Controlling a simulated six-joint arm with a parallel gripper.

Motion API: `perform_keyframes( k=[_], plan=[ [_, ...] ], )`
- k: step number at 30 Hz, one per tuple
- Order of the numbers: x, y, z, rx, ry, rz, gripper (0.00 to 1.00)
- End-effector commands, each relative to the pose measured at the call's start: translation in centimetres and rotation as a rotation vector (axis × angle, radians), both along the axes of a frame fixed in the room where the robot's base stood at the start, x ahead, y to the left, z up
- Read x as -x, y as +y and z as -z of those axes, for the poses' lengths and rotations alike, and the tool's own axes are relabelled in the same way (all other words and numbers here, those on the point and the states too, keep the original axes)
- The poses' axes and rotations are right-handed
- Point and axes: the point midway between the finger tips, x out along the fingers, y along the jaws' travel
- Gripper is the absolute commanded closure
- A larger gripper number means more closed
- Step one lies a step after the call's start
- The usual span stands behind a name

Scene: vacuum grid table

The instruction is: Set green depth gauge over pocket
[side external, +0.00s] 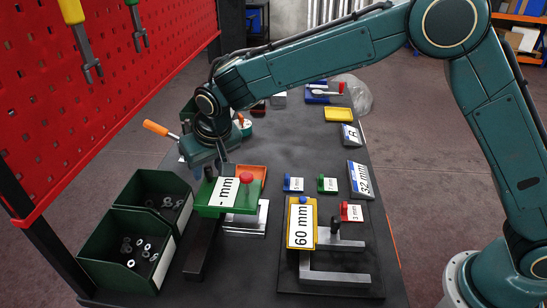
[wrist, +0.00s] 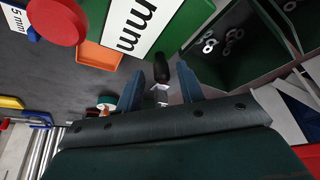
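The green depth gauge (side external: 216,204) has a white "- mm" label and a red knob. It lies across metal blocks (side external: 240,229) left of the table's middle, its label end and red knob also showing in the wrist view (wrist: 178,35). My gripper (side external: 207,168) is above the gauge's far left end, pointing down. In the wrist view its two blue fingers (wrist: 158,88) are apart, with a black knob (wrist: 161,68) between or just beyond the tips; contact cannot be told. Which recess is the pocket cannot be told; the gauge covers part of the blocks.
Two dark green bins (side external: 132,232) with washers stand at left, close to the gauge. A yellow "60 mm" gauge (side external: 301,243) stands on metal blocks at right. An orange tray (side external: 252,172) is behind the gauge. Small labelled blocks (side external: 328,185) lie right; a red pegboard (side external: 95,75) walls the left.

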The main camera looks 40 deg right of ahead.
Motion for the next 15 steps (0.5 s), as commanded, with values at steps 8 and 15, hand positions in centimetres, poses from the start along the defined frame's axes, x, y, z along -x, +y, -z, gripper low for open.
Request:
perform_keyframes(
  k=[8,15],
  plan=[
    [1.2,0.0,-3.2,-0.002,-0.003,-0.001,0.62],
    [2.8,0.0,-7.0,-0.002,-0.004,-0.001,0.62]
  ],
)
